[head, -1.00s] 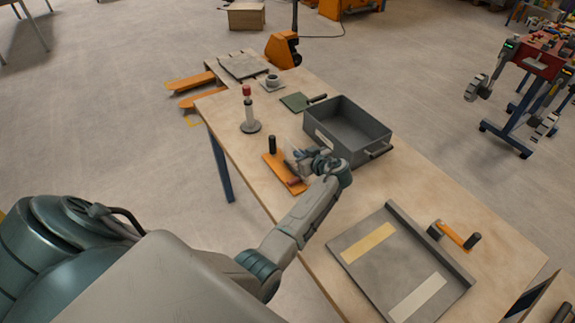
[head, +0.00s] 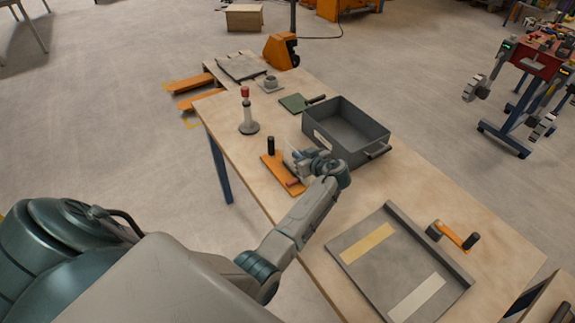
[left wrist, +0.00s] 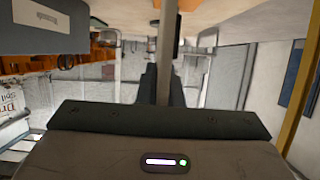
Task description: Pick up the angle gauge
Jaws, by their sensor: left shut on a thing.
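My left gripper (head: 299,160) is at the orange board (head: 285,177) near the table's left edge, beside the grey bin. In the left wrist view the two dark fingers (left wrist: 164,85) are shut on a thin upright plate seen edge-on, which I take to be the angle gauge (left wrist: 166,45). In the head view a pale, see-through plate (head: 289,157) shows at the fingertips, partly hidden by the gripper. I cannot tell whether it touches the board. The board has a black upright grip (head: 270,146) at its far end. My right gripper is not in view.
A grey bin (head: 372,150) stands just right of the gripper. A red-topped stand (head: 248,127) is farther back. A green float (head: 293,102) lies behind the bin. A grey tray (head: 375,285) with two pale strips lies in front, with an orange-handled tool (head: 452,235) at its right.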

